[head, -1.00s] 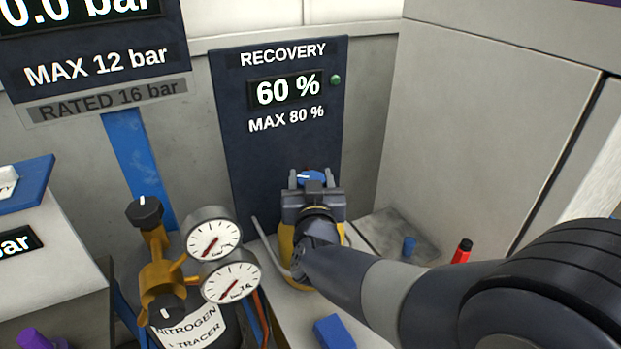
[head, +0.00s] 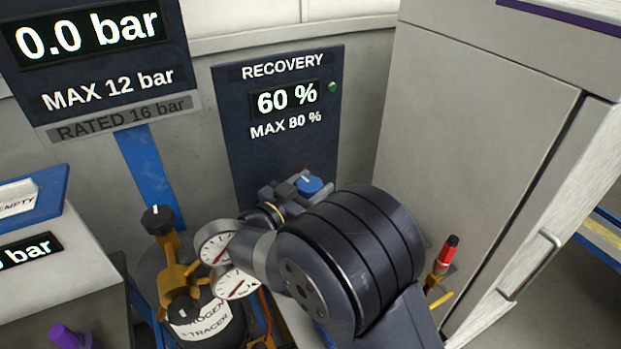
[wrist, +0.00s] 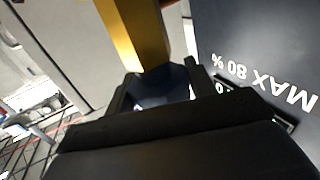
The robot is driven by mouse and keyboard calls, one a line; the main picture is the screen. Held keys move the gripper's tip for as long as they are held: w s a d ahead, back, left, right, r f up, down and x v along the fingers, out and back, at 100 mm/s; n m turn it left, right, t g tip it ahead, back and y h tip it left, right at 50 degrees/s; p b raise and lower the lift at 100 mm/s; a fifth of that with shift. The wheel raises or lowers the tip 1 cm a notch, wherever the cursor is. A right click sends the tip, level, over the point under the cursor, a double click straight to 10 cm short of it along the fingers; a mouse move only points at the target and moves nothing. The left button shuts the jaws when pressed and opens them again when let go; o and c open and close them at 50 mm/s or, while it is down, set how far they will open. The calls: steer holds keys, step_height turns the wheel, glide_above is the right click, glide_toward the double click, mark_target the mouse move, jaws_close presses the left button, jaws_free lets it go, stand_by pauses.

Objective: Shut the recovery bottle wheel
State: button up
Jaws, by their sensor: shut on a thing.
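The recovery bottle's blue wheel (head: 309,184) is in front of the RECOVERY board, with a small pale mark on its top. My gripper (head: 291,187) reaches it from the left side of the picture and is shut on it. In the wrist view, the fingers (wrist: 160,88) stand on both sides of a dark blue part, the shaded wheel. The yellow bottle body (wrist: 130,32) runs beyond it. In the head view my arm hides the bottle body.
The RECOVERY board (head: 283,136) reads 60 %, MAX 80 %, with a green lamp (head: 332,86). Two gauges (head: 236,284) and the nitrogen tracer bottle (head: 208,325) stand close left of my arm. A red-topped tool (head: 447,250) and a grey cabinet (head: 475,130) are to the right.

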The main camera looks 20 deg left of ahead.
mark_target(311, 182)
steer(key=shift+r+m+g+h, duration=0.1)
steer(key=shift+m+g+h, duration=0.3)
steer(key=shift+m+h, duration=0.45)
steer(key=shift+h+p, duration=0.3)
steer(key=shift+h, duration=0.15)
steer(key=o, duration=1)
step_height(311, 182, up, 10)
steer(key=shift+b, duration=0.6)
step_height(311, 182, down, 10)
steer(key=shift+f+p, duration=0.1)
steer(key=shift+p, duration=0.5)
steer(key=shift+y, duration=0.3)
